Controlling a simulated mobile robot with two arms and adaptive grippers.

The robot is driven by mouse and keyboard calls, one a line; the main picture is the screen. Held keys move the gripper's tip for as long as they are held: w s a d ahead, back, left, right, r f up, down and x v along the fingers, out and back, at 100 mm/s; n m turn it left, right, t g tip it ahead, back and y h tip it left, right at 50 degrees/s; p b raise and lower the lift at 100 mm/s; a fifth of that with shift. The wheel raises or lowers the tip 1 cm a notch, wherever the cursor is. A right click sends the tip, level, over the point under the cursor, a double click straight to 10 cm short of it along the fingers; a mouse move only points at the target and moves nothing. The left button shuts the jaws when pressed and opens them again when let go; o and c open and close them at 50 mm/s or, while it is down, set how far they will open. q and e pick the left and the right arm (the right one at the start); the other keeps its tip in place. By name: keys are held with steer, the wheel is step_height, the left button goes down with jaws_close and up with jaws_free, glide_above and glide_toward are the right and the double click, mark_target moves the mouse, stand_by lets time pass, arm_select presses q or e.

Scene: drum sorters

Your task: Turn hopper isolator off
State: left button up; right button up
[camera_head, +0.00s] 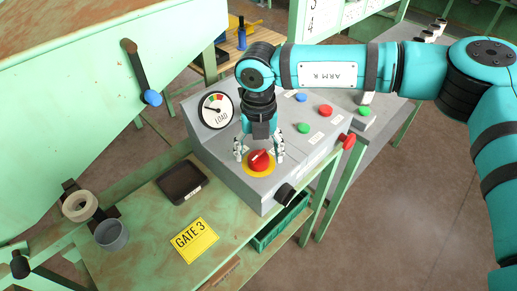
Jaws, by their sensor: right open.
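A red rotary knob (261,161) with a white mark sits on a round yellow plate on the grey control console (225,166). It looks like the isolator, but I can read no label on it. My right gripper (259,155) points down over it from behind. Its fingers are open, one to the left and one to the right of the knob. I cannot tell whether they touch it. My left gripper is not in view.
The console also carries a LOAD gauge (216,110), coloured buttons, a black knob (285,194) and a red side knob (348,142). A dark tray (182,182), yellow GATE 3 sign (195,241) and grey cup (111,235) are on the green bench.

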steer(key=shift+f, duration=0.6)
